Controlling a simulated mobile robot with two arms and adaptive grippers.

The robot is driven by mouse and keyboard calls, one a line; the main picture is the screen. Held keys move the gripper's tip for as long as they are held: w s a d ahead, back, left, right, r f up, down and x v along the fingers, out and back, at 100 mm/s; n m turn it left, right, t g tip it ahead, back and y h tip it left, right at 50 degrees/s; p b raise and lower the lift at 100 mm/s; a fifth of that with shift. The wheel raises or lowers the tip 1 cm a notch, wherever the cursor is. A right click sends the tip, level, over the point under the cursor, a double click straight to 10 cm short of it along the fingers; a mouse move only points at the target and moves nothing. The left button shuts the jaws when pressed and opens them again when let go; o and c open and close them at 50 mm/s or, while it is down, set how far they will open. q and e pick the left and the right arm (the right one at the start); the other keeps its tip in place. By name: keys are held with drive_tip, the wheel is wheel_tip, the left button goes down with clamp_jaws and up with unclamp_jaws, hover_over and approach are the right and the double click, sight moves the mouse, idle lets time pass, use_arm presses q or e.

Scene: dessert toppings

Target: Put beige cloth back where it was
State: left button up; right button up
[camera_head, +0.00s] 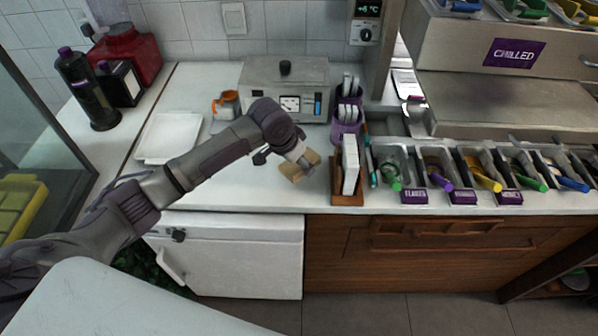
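The beige cloth (291,173) is a small folded piece on the white counter, left of the wooden napkin holder. My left gripper (304,166) is at the cloth, with its fingers over the cloth's right part. From this view I cannot tell whether the fingers are closed on it or only touching it. The cloth appears at or just above the counter surface. My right gripper is not in view.
A wooden holder with white napkins (350,166) stands close to the right of the gripper. Purple cups (346,121) and a steel appliance (284,82) are behind. A white tray (168,138) lies left. Topping bins (436,168) line the right. The counter's front edge is near.

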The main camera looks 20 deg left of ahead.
use_arm(q)
drive_tip(key=shift+f, duration=2.25)
drive_tip(key=shift+f, duration=0.35)
drive_tip(key=o, duration=0.9)
drive_tip(key=shift+s+f, duration=0.1)
drive_tip(key=shift+s, duration=0.05)
drive_tip(key=shift+o, duration=0.5)
drive_tip(key=shift+f, duration=0.1)
drive_tip(key=shift+r, duration=0.55)
drive_tip(key=v, duration=1.2)
